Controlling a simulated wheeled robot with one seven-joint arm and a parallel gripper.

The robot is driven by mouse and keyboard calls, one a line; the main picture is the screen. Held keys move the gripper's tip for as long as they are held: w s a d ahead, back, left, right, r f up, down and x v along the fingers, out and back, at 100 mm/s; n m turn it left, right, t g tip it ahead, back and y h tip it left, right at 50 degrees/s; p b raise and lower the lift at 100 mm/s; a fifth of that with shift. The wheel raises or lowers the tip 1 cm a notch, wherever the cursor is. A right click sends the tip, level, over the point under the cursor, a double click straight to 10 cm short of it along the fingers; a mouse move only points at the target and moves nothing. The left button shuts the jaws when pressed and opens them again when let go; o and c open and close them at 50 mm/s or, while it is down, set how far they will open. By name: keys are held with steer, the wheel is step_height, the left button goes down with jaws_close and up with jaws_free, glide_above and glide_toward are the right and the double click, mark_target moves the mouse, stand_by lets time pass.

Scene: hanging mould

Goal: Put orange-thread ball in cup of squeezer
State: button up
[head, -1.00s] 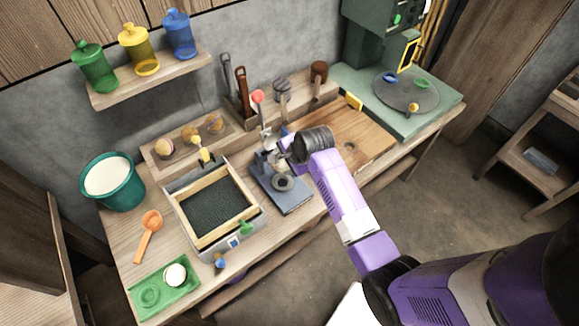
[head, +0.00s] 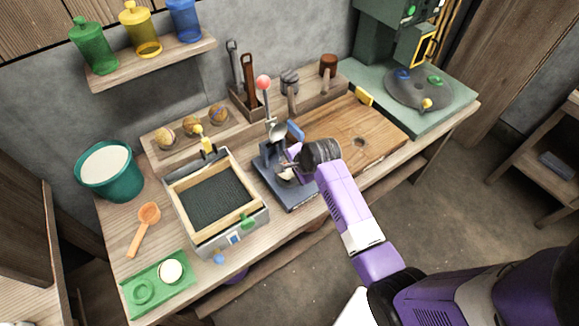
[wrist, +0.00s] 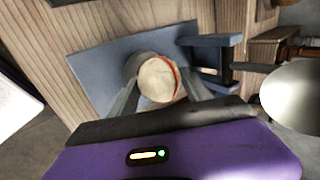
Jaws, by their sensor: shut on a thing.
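The pale ball with an orange thread band (wrist: 158,79) is between the two fingers of my gripper (wrist: 161,84) in the wrist view. My gripper (head: 288,172) is shut on it over the squeezer's base. The squeezer (head: 303,194) has a blue-grey base plate, which also shows in the wrist view (wrist: 95,62), and a lever with a red knob (head: 263,82). A grey round rim, seemingly the cup (wrist: 133,66), shows just behind the ball. The ball hides most of it, so I cannot tell whether the ball is inside or just above.
A framed tray with a dark bed (head: 215,200) stands left of the squeezer. Three balls sit on a wooden rack (head: 178,149) behind it. A wooden board (head: 375,135) lies to the right. A tool holder (head: 242,100) stands behind the squeezer.

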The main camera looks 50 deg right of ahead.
steer(key=shift+s+a+f+b, duration=0.15)
steer(key=shift+f+b, duration=0.1)
steer(key=shift+f, duration=0.3)
steer(key=shift+s+a+f+b, duration=0.1)
steer(key=shift+s+f+b, duration=0.1)
steer(key=shift+f, duration=0.35)
steer(key=o, duration=1.6)
steer(key=shift+f, duration=0.1)
steer(key=shift+t, duration=0.3)
steer(key=s+r, duration=0.1)
steer(key=r, duration=0.2)
steer(key=s+r, duration=0.1)
steer(key=r, duration=0.2)
steer(key=s+r, duration=0.1)
steer(key=r, duration=0.2)
steer(key=shift+a, duration=0.35)
steer(key=shift+r, duration=0.1)
